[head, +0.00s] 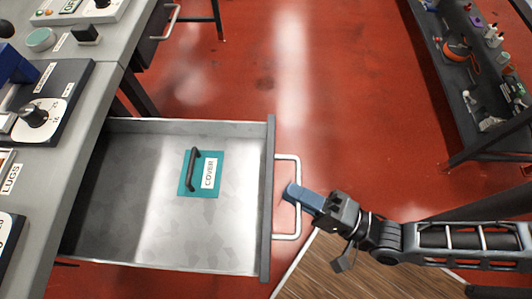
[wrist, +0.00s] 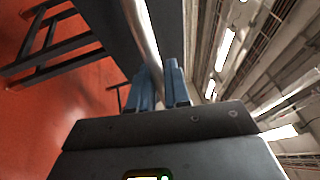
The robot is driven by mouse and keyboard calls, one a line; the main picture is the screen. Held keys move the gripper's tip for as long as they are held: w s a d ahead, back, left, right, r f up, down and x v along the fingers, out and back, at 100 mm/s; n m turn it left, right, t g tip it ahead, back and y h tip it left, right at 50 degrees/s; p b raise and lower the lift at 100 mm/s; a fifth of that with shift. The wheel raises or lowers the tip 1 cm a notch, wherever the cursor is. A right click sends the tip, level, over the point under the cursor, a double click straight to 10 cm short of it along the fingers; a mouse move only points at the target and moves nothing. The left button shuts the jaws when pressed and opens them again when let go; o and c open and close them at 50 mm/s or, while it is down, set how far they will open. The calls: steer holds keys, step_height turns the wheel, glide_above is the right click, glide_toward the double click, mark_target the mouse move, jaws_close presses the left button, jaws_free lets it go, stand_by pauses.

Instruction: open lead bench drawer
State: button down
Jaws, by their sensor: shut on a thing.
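The lead bench drawer (head: 145,220) is pulled well out from under the grey bench in the head view. Inside it lies a teal plate labelled COVER (head: 210,187) with a dark handle. The drawer's pale bar handle (head: 297,180) stands out from its dark front panel (head: 267,215). My gripper (head: 291,193) has its blue fingers shut on this handle, with my arm reaching in from the right. In the wrist view the handle (wrist: 143,30) runs down between the blue fingers of my gripper (wrist: 160,85).
The grey bench top (head: 80,85) at the left carries labelled devices with knobs. A second drawer handle (head: 172,22) shows farther back. A dark shelf (head: 445,90) with small tools stands at the right. Red floor (head: 330,80) lies clear between them. A wood-patterned surface (head: 345,275) is below my arm.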

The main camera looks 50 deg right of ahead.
steer(key=shift+s+d, duration=0.5)
steer(key=shift+s, duration=0.25)
steer(key=shift+s+d, duration=0.45)
steer(key=shift+s, duration=0.3)
steer(key=c, duration=1.2)
jaws_free()
steer(key=shift+o, duration=0.2)
steer(key=shift+s, duration=0.1)
steer(key=b+v, duration=0.2)
steer(key=v, duration=0.5)
steer(key=shift+s+f, duration=0.15)
steer(key=shift+s, duration=0.15)
steer(key=shift+d, duration=0.1)
